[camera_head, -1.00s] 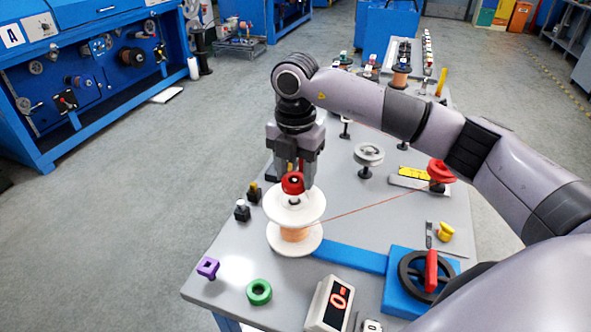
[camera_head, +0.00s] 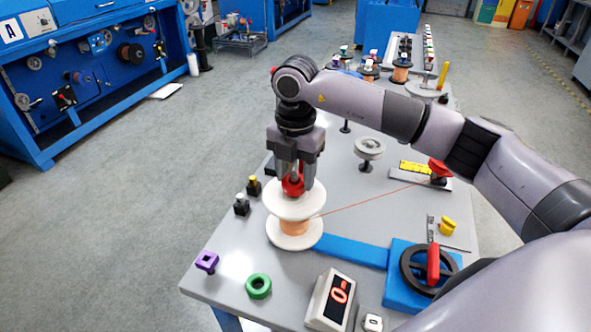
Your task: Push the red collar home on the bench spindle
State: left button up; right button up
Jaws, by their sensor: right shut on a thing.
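The red collar (camera_head: 292,188) sits at the top centre of a white-flanged spool (camera_head: 292,207) wound with copper wire, on the bench. My right gripper (camera_head: 295,183) points straight down and is shut on the collar, with fingers on both sides. The fingers hide part of the collar and most of the spindle. I cannot tell whether the collar is fully seated against the flange. My left gripper is not in view.
A wire runs from the spool to a red pulley (camera_head: 440,170). Near the spool are black posts (camera_head: 242,207), a purple piece (camera_head: 207,262), a green ring (camera_head: 259,286), a display box (camera_head: 330,300) and a crank wheel (camera_head: 428,270). A grey pulley (camera_head: 369,150) stands behind.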

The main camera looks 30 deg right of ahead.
jog(key=shift+f, duration=0.35)
jog(key=shift+f, duration=0.1)
jog(key=shift+f+b, duration=0.3)
jog(key=shift+b, duration=0.05)
jog(key=shift+s+f, duration=0.1)
jog(key=shift+f, duration=0.1)
dwell(0.6)
jog(key=o, duration=1.1)
jog(key=shift+r, duration=0.15)
